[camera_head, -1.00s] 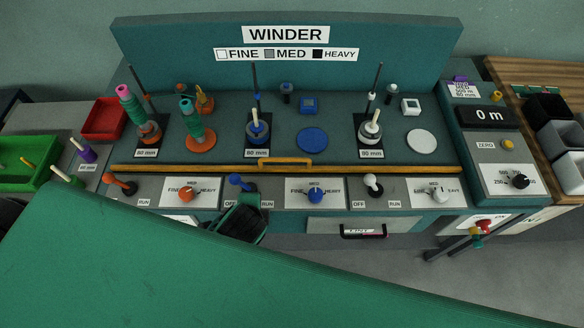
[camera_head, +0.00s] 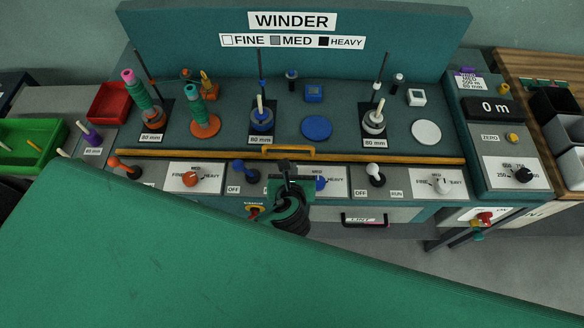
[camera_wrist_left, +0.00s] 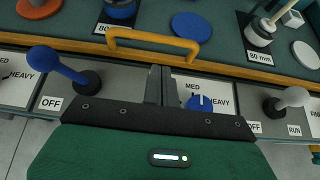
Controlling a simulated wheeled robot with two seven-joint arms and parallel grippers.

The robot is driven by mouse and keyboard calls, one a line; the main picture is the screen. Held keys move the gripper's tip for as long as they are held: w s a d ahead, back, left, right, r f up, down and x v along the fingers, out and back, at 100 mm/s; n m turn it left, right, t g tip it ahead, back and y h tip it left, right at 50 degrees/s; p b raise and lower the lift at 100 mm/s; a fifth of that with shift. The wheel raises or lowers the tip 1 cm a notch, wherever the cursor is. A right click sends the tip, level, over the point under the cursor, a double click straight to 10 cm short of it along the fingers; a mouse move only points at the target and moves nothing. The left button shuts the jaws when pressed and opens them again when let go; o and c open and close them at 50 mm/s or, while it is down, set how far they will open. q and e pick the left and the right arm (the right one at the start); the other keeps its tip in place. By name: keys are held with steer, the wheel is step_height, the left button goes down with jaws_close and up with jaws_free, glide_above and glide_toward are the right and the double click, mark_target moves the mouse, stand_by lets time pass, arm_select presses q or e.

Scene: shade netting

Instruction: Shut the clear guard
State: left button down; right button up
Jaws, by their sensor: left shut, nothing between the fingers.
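A yellow-orange bar (camera_head: 400,159) runs along the front of the winder deck, with a raised handle (camera_head: 289,149) at its middle. I take it as the clear guard's edge; no clear panel can be made out. In the left wrist view the bar (camera_wrist_left: 60,42) and handle (camera_wrist_left: 152,41) lie just beyond my fingertips. My left gripper (camera_head: 285,166) is shut and empty, in front of the handle, apparently apart from it. It also shows in the left wrist view (camera_wrist_left: 158,75). My right gripper is not in view.
Blue lever (camera_head: 240,167) and white lever (camera_head: 374,171) flank the gripper; a blue knob (camera_head: 320,183) is partly behind it. Spindles and teal spools (camera_head: 146,98) stand on the deck behind the bar. A large green surface covers the lower foreground.

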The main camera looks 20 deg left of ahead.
mark_target(293, 157)
arm_select(q)
steer(key=x, duration=0.7)
steer(key=shift+w+f+p, duration=0.1)
steer(key=shift+p, duration=0.2)
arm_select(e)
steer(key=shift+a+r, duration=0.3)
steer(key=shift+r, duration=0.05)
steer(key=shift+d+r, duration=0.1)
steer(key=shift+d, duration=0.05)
